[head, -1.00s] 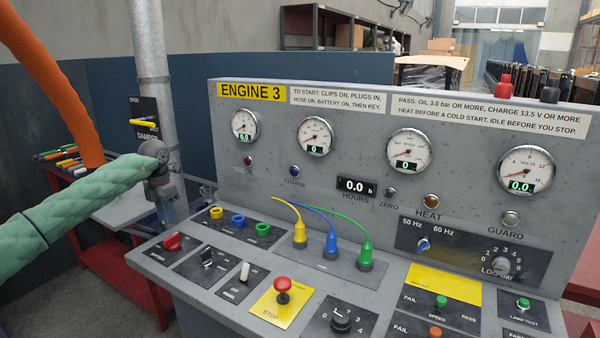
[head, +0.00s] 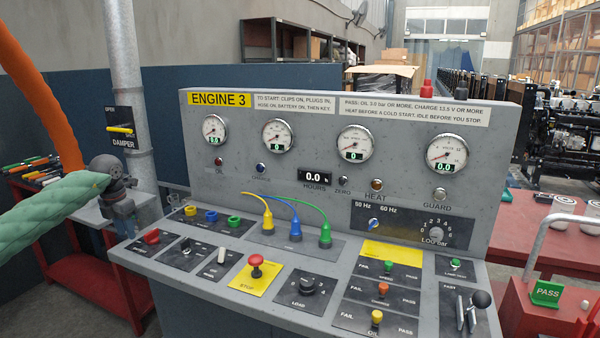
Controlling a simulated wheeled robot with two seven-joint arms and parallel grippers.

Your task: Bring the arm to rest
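My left arm, in a green quilted sleeve, comes in from the left edge. Its dark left gripper (head: 124,228) points down beside the left end of the ENGINE 3 console (head: 345,160). The fingers are small and dark, so I cannot tell whether they are open or shut. No held object shows. The damper plate (head: 120,130) with its yellow lever is on the grey pipe (head: 127,60) just above the gripper. My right gripper is not in view.
A red bench (head: 85,290) with coloured-handled tools stands behind my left arm. An orange hose (head: 45,90) hangs at the upper left. The console's desk carries a red STOP button (head: 256,260), knobs and switches. A red unit with a PASS sign (head: 546,292) stands at the right.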

